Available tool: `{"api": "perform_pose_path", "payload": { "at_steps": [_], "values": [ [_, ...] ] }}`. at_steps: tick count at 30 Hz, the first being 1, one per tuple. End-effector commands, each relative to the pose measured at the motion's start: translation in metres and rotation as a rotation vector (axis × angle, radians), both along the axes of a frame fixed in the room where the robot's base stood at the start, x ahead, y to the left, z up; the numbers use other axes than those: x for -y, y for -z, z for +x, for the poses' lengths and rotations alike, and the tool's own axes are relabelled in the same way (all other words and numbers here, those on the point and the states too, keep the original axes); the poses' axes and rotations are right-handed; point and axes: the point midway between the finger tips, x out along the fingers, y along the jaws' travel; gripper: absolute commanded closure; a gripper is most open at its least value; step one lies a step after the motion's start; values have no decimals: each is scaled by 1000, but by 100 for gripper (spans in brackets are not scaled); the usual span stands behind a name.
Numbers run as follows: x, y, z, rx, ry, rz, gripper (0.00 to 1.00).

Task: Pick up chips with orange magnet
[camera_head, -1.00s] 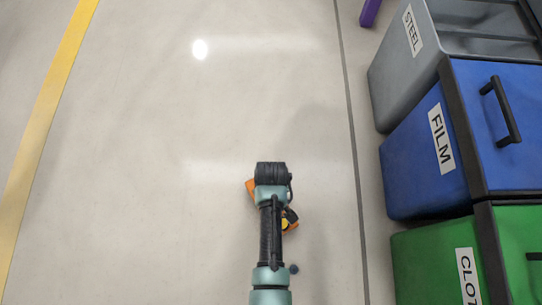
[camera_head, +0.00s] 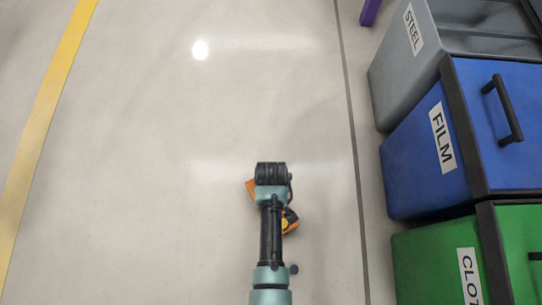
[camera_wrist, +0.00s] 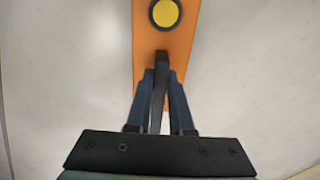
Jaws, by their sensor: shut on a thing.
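The orange magnet (camera_wrist: 182,38) is a flat orange body with a yellow round button in a dark ring, in the upper middle of the wrist view. My gripper (camera_wrist: 161,76) is shut on its dark upright handle. In the head view the orange magnet (camera_head: 290,226) shows only in part, sticking out on both sides from under my arm. My fingers are hidden there. No chips can be made out in either view. Whether the magnet touches the floor is unclear.
A grey STEEL bin (camera_head: 393,70), a blue FILM bin (camera_head: 412,165) and a green bin (camera_head: 425,265) stand along the right. A purple post (camera_head: 370,12) is at the top. The floor (camera_head: 150,170) is clear to the left, up to a yellow line (camera_head: 45,110).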

Motion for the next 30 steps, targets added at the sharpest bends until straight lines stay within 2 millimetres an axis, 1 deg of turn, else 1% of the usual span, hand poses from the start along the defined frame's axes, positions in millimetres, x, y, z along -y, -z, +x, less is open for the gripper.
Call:
{"api": "perform_pose_path", "payload": {
  "at_steps": [1, 30],
  "values": [
    [0, -2, 2, 7, 0, 0, 100],
    [0, 2, 2, 55, 0, 0, 100]
  ]
}}
